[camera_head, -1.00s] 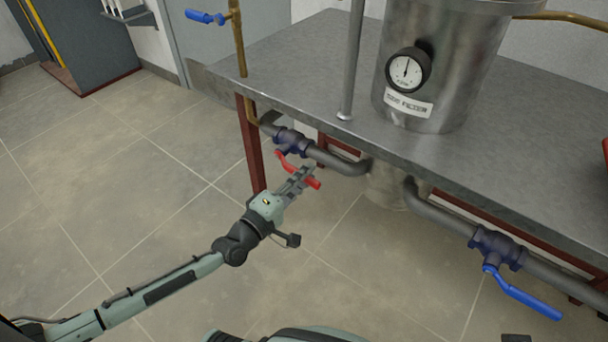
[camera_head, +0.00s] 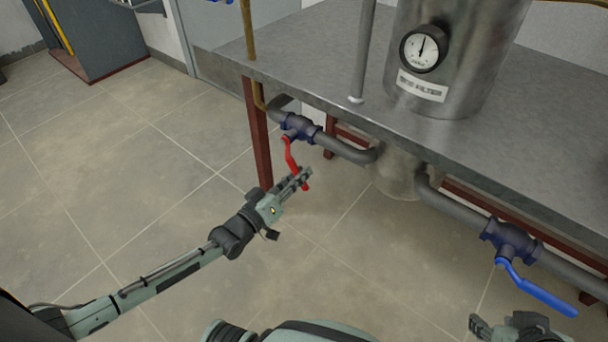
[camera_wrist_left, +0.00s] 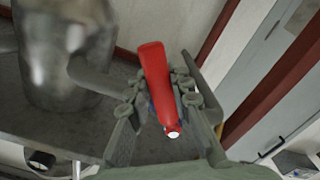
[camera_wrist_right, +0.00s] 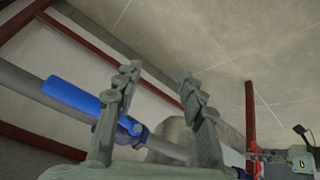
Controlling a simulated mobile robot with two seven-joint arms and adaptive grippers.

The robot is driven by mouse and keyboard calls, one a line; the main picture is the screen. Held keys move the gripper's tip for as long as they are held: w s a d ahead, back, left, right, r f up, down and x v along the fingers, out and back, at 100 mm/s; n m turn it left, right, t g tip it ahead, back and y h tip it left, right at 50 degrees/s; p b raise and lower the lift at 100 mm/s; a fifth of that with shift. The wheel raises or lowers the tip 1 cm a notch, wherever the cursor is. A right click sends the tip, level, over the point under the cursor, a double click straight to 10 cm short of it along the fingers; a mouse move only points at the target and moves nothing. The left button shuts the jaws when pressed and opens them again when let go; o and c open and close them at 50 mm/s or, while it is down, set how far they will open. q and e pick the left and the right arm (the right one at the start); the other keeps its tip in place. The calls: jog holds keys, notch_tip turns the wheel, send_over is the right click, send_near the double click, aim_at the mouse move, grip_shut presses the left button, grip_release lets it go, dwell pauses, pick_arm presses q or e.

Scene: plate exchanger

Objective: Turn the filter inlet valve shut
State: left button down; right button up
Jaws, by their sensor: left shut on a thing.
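The valve with the red lever (camera_head: 290,152) sits on the grey pipe at the left, below the table edge; its dark blue body (camera_head: 300,127) is visible. The lever points down and slightly right, angled across the pipe. My left gripper (camera_head: 301,180) is shut on the lever near its free end. In the left wrist view the red lever (camera_wrist_left: 155,75) lies between the two fingers (camera_wrist_left: 160,98). My right gripper (camera_head: 490,326) is at the lower right, below the blue-handled valve. In the right wrist view its fingers (camera_wrist_right: 158,82) are apart with nothing between them.
The steel filter vessel (camera_head: 465,60) with a gauge (camera_head: 423,48) stands on the metal table (camera_head: 310,65). Another valve with a blue lever (camera_head: 540,288) is on the right pipe, close to my right gripper. A red table leg (camera_head: 258,135) stands beside the red-lever valve. The floor at left is clear.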

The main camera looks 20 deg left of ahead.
pick_arm(q)
jog(key=shift+w+a+f+m+b, duration=0.1)
jog(key=shift+w+a+f+m, duration=0.2)
jog(key=shift+a+m, duration=0.75)
jog(key=shift+w+a+f+m+b, duration=0.1)
jog(key=shift+w+a+f+m, duration=0.2)
jog(key=shift+a+m, duration=0.75)
jog(key=shift+w+a+f+m+b, duration=0.1)
jog(key=shift+w+a+f+m, duration=0.3)
jog(key=shift+m, duration=1.1)
pick_arm(e)
jog(key=shift+w+a+r+t+y, duration=0.15)
jog(key=shift+w+a+r+t, duration=0.2)
jog(key=shift+w+a, duration=0.2)
jog(key=shift+w+a+r+t+y, duration=0.2)
jog(key=shift+w+a+t, duration=0.15)
jog(key=shift+w, duration=0.25)
jog(key=shift+w+a+r+t+y, duration=0.15)
jog(key=shift+w+a+r+t, duration=0.15)
jog(key=shift+w+a, duration=0.3)
pick_arm(q)
jog(key=shift+s+a+r, duration=0.1)
jog(key=shift+a+r, duration=0.05)
jog(key=c, duration=1.3)
grip_release()
jog(key=shift+c, duration=0.2)
pick_arm(e)
jog(key=shift+n, duration=0.3)
jog(key=shift+r, duration=0.1)
